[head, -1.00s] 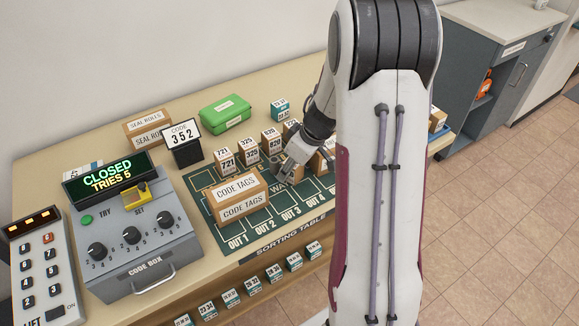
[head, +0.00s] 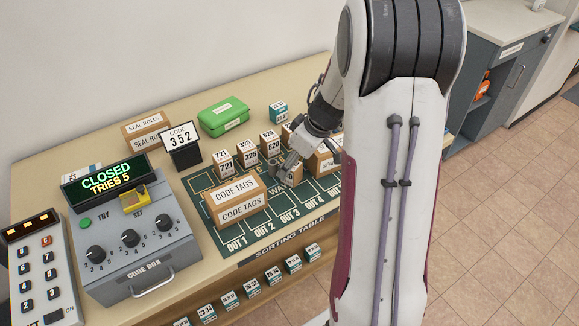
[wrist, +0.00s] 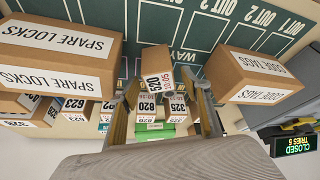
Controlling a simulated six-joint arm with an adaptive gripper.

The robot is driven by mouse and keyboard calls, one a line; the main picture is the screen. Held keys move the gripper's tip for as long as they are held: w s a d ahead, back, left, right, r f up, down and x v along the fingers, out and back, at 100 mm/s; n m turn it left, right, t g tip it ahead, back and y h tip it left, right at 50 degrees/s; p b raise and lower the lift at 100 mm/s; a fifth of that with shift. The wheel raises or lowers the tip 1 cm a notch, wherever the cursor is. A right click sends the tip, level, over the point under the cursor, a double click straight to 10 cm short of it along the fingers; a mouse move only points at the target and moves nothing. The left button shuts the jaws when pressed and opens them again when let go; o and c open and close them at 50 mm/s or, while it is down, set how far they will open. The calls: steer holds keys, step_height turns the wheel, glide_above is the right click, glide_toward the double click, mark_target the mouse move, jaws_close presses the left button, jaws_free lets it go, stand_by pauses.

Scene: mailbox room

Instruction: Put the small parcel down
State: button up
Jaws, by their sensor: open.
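The small parcel (wrist: 155,66), a brown box with a white number label and a small pink-printed tag, shows in the wrist view on the dark green mat. My gripper (wrist: 166,92) is open, with one finger on either side of the parcel in that view and a visible gap at each side. In the head view my gripper (head: 282,168) is low over the mat, just right of the CODE TAGS box (head: 239,199).
The SPARE LOCKS box (wrist: 62,52) and CODE TAGS box flank the parcel. A row of numbered parcels (head: 248,150) stands behind on the sorting table.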

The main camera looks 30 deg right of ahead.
steer(key=v, duration=0.8)
steer(key=shift+r, duration=0.15)
stand_by(0.5)
steer(key=w+a+r+t+h, duration=0.25)
steer(key=w+r+t, duration=0.45)
steer(key=r, duration=0.7)
steer(key=s+r+m+h, duration=0.3)
steer(key=r+h, duration=0.1)
steer(key=r, duration=0.4)
steer(key=s+a+f+g+y, duration=0.1)
steer(key=s+a+f, duration=0.2)
steer(key=s+a, duration=0.3)
steer(key=s+a+f+m+g+y, duration=0.1)
steer(key=s+a+f, duration=0.3)
steer(key=s, duration=0.7)
steer(key=s+a+f+g+y, duration=0.3)
steer(key=s+a+f, duration=0.1)
steer(key=s+a, duration=0.3)
steer(key=shift+s+a, duration=0.4)
steer(key=shift+s, duration=0.3)
